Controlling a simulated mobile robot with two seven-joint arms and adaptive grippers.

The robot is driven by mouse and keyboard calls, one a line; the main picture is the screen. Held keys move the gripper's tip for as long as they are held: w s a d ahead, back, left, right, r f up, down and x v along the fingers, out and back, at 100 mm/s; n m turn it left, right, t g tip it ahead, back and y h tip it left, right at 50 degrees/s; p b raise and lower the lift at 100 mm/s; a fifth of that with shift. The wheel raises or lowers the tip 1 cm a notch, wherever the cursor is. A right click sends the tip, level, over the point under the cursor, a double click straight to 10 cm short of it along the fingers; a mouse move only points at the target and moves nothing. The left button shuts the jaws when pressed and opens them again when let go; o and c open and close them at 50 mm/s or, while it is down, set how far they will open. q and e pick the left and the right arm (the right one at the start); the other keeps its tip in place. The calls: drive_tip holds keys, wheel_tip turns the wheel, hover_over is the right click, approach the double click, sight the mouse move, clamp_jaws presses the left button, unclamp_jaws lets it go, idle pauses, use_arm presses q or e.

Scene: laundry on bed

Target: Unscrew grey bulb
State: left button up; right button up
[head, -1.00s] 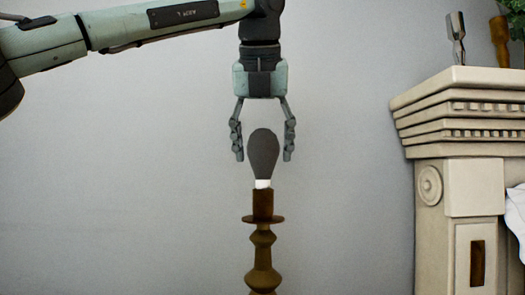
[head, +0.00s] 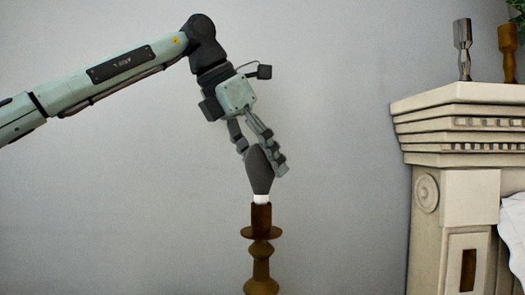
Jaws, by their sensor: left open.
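The grey bulb (head: 259,177) stands upright, its white base (head: 261,198) in the socket at the top of a brown turned lamp stand (head: 261,247). My left gripper (head: 262,163) comes down from above, tilted, with its fingers around the upper part of the bulb. It is open. One finger is in front of the bulb's right side and the other is at its upper left, partly hidden. I cannot tell whether either finger touches the glass. My right gripper is out of the picture.
A cream carved mantel-like post (head: 455,180) stands at the right, with a silver holder (head: 463,48) and a brown wooden one (head: 508,50) on top. White cloth (head: 513,225) shows at the right edge. The grey wall behind the lamp is bare.

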use_arm(q)
drive_tip(key=m+g, duration=0.1)
drive_tip(key=m, duration=0.1)
drive_tip(key=m+g+h, duration=0.1)
drive_tip(key=m, duration=0.2)
drive_tip(key=shift+s+d+g, duration=0.1)
drive_tip(key=shift+d+g, duration=0.1)
drive_tip(key=shift+g, duration=0.1)
drive_tip(key=m+g, duration=0.1)
drive_tip(key=m, duration=0.1)
drive_tip(key=m+g, duration=0.2)
drive_tip(key=m, duration=0.1)
drive_tip(key=shift+s, duration=0.15)
